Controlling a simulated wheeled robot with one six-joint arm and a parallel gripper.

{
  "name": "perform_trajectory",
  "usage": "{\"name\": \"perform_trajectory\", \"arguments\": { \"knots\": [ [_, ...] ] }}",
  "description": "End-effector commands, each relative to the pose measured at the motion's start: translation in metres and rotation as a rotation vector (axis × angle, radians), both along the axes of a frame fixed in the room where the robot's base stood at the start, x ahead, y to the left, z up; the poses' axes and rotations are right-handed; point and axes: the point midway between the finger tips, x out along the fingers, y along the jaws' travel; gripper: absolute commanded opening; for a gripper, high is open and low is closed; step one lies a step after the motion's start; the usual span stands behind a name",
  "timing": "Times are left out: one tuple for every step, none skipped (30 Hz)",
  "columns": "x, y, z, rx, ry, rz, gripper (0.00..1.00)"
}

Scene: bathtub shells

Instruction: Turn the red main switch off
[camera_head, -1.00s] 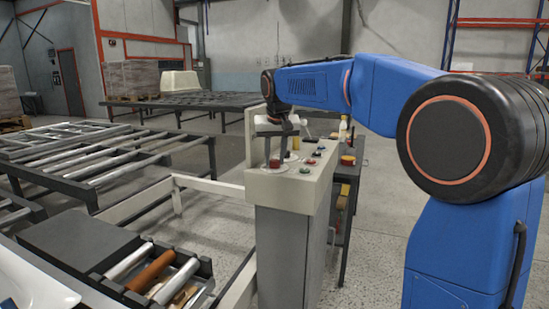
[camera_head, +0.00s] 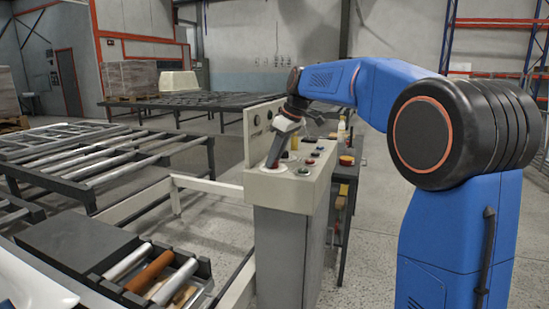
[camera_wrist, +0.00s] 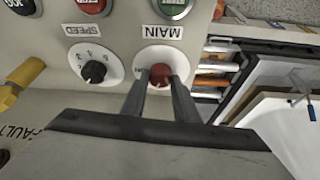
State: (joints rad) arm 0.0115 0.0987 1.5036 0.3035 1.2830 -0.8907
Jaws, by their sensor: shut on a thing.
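The red main switch (camera_wrist: 160,75) is a round red knob on a white disc, below a label reading MAIN in the wrist view. My gripper (camera_wrist: 160,88) has its two fingers on either side of the knob, shut on it. In the head view my gripper (camera_head: 272,163) reaches down, tilted, to the front left of the beige control console (camera_head: 290,192); the fingers hide most of the knob there.
Beside the switch are a black SPEED dial (camera_wrist: 94,72), a green button (camera_wrist: 174,6) and a red button (camera_wrist: 90,5). A yellow part (camera_wrist: 22,78) stands at the wrist view's left. Roller conveyors (camera_head: 100,155) stand left of the console.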

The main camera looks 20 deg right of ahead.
Motion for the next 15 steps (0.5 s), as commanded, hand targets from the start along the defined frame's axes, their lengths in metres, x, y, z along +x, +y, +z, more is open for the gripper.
{"name": "perform_trajectory", "arguments": {
  "knots": [
    [0.0008, -0.0011, -0.0001, 0.000, 0.001, 0.038, 0.05],
    [0.0007, -0.0011, 0.0000, -0.001, 0.001, 0.063, 0.05],
    [0.0011, -0.0010, 0.0003, -0.001, -0.001, 0.094, 0.05],
    [0.0012, -0.0010, 0.0004, 0.000, 0.000, 0.116, 0.05],
    [0.0013, -0.0011, 0.0002, 0.000, 0.000, 0.138, 0.05],
    [0.0016, -0.0014, -0.0001, -0.001, -0.001, 0.164, 0.05],
    [0.0017, -0.0016, -0.0002, -0.001, 0.000, 0.184, 0.05],
    [0.0015, -0.0016, -0.0003, -0.001, 0.000, 0.201, 0.05],
    [0.0016, -0.0017, -0.0002, -0.001, 0.001, 0.224, 0.05],
    [0.0017, -0.0016, 0.0001, -0.001, -0.001, 0.240, 0.05],
    [0.0018, -0.0016, 0.0002, -0.001, -0.001, 0.253, 0.05],
    [0.0017, -0.0016, 0.0004, -0.001, -0.001, 0.271, 0.05],
    [0.0017, -0.0016, 0.0004, 0.000, -0.001, 0.283, 0.05],
    [0.0017, -0.0017, 0.0004, 0.000, -0.001, 0.294, 0.05],
    [0.0019, -0.0016, 0.0004, -0.001, -0.001, 0.307, 0.05]
  ]
}}
